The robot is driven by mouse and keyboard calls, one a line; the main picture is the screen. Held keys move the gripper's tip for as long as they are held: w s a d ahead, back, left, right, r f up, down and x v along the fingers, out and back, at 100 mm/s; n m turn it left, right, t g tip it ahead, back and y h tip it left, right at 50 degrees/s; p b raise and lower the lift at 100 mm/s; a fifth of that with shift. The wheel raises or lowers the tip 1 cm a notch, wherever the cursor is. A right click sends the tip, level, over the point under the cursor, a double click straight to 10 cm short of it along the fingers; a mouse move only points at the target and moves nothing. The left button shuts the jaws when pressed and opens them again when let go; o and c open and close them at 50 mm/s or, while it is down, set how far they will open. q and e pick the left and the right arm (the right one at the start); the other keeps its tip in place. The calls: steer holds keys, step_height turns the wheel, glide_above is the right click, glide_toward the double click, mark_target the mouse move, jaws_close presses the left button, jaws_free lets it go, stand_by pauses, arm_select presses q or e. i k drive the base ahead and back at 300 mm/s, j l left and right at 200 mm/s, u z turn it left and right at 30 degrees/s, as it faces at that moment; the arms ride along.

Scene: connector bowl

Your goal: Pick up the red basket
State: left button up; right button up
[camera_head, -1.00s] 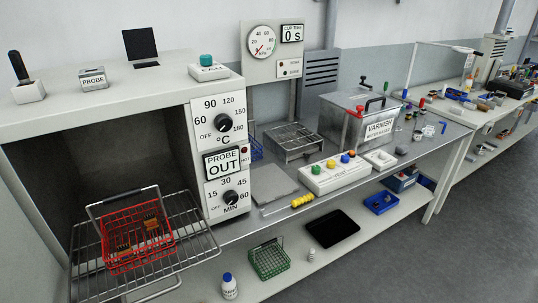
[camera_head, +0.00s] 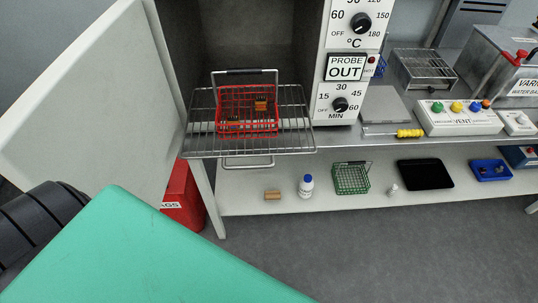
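The red basket (camera_head: 232,124) is a wire basket with a raised metal handle that has a dark grip. It stands upright on the wire oven rack (camera_head: 203,144), which sticks out of the open oven. Small brown connector-like parts (camera_head: 261,105) lie in the basket. Neither of my grippers shows in the head view, and nothing is seen touching the basket.
The open oven door (camera_head: 85,90) stands at the left. A large green surface (camera_head: 150,255) fills the lower left foreground. The lower shelf holds a white bottle (camera_head: 306,188), a green basket (camera_head: 350,180) and a black tray (camera_head: 425,174). Open floor lies in front.

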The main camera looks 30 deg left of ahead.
mark_target(254, 69)
steer(key=i+l+u, duration=0.1)
steer(key=u, duration=0.3)
steer(key=i+l+u, duration=0.15)
steer(key=u, duration=0.3)
steer(key=l+u, duration=0.2)
steer(key=u, duration=0.2)
steer(key=i+l+u, duration=0.1)
steer(key=l+u, duration=0.15)
steer(key=u, duration=0.15)
